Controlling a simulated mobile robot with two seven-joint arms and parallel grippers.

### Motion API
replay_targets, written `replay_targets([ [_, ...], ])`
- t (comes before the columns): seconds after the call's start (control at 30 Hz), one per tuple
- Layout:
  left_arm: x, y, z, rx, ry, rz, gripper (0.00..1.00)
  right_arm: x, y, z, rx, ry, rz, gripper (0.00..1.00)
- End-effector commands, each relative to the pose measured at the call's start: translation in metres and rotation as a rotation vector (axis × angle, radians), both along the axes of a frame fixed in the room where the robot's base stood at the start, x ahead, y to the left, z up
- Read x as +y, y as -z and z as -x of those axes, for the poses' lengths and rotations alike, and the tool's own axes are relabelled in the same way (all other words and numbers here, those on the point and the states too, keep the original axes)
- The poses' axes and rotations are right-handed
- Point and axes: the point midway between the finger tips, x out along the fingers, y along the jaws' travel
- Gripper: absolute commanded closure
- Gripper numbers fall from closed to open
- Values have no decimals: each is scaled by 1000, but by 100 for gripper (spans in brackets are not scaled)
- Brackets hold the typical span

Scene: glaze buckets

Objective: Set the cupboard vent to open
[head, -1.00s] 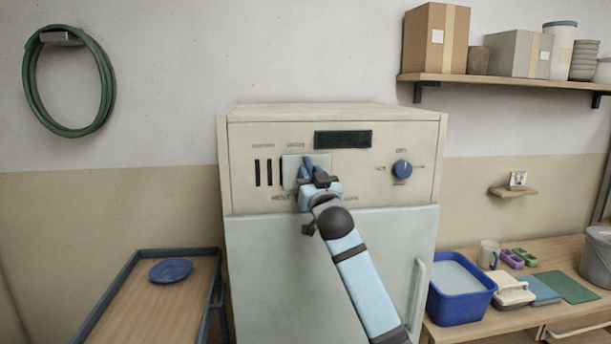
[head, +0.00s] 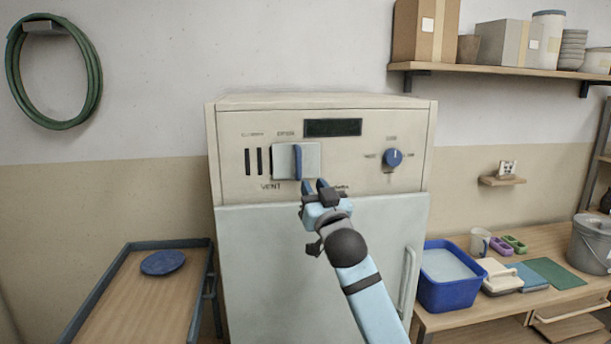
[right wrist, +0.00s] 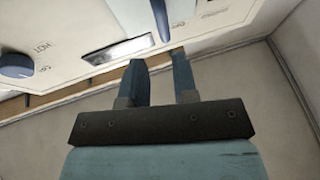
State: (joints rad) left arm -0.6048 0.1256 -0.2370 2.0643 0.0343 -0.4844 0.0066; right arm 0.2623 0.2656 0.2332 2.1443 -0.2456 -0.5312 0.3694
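The cupboard vent (head: 311,162) is a pale sliding plate with an upright blue handle (head: 298,163) on the cream cupboard's upper panel. The plate sits right of several dark slots (head: 259,161), which show uncovered. The handle is under the right-hand label above the vent, which seems to read OPEN. My right gripper (head: 314,186) is just below and right of the handle, apart from it. In the right wrist view, its two blue fingers (right wrist: 158,60) are apart with nothing between them, and the handle (right wrist: 160,18) is beyond their tips. My left gripper is out of view.
A blue dial (head: 393,158) and a dark display (head: 333,127) share the panel. The cupboard door (head: 270,260) below is shut. A tray table with a blue plate (head: 163,262) stands left. A bench with a blue tub (head: 449,298) stands right.

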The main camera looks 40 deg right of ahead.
Motion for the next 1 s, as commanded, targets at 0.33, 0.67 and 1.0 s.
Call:
replay_targets([
  [0.33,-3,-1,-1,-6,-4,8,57,14,17,38,0,1,0,73],
  [0.67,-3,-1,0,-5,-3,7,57,14,17,40,0,1,0,73],
  [1.0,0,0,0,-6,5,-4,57,17,24,39,13,-6,0,73],
])
